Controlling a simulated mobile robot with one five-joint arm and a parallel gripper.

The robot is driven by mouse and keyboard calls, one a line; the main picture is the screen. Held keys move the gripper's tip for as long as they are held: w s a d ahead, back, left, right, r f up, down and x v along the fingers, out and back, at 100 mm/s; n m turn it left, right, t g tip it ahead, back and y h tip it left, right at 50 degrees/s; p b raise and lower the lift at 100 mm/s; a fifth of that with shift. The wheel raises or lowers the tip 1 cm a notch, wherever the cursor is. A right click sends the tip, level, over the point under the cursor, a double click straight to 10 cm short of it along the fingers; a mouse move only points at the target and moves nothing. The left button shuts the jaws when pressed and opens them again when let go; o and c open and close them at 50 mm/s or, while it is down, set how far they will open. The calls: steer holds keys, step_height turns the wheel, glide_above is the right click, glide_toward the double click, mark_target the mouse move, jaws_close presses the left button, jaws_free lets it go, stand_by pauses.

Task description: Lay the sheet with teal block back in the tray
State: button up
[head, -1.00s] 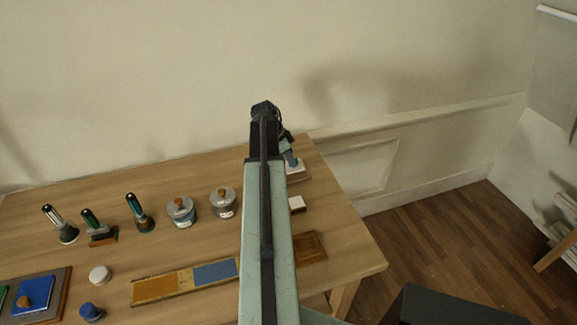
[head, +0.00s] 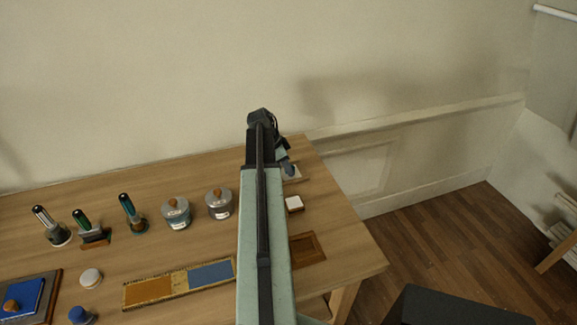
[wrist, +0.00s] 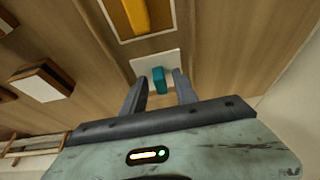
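The teal block (wrist: 159,80) stands on a small white sheet (wrist: 144,67) in the wrist view. My gripper (wrist: 158,80) is open, its two dark fingers on either side of the block with a gap on each side. In the head view my gripper (head: 289,170) is low at the table's far right corner, over a pale sheet (head: 297,174); my arm partly hides this spot and the teal block is not discernible there. A brown shallow wooden tray (head: 308,248) lies near the right edge. It looks empty where visible.
A brown-edged panel with a yellow block (wrist: 135,14) lies just beyond the sheet in the wrist view. A white-topped block (head: 294,204) stands between sheet and tray. Left are jars (head: 176,214), handled tools (head: 132,214) and an orange-and-blue strip (head: 180,283). The wall is close behind.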

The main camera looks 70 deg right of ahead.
steer(key=p+v, duration=1.1)
steer(key=v, duration=0.1)
steer(key=shift+r, duration=0.1)
steer(key=w+a+n+t, duration=0.1)
steer(key=w+a+n, duration=0.3)
steer(key=w+a, duration=0.4)
steer(key=w+a+f+n, duration=0.1)
steer(key=w+a+n, duration=0.4)
steer(key=a, duration=0.8)
steer(key=w+a+n+t, duration=0.1)
steer(key=w+a+n, duration=0.4)
steer(key=w+a, duration=0.5)
steer(key=shift+w+a+f+t+y, duration=0.2)
steer(key=shift+w+t+y, duration=0.15)
steer(key=shift+w, duration=0.3)
steer(key=w+a+f+n+y+b, duration=0.2)
steer(key=a+n, duration=1.2)
steer(key=a, duration=1.7)
steer(key=shift+w+a+f+t, duration=0.15)
steer(key=shift+a+f+t, duration=0.05)
steer(key=shift+a+t, duration=0.15)
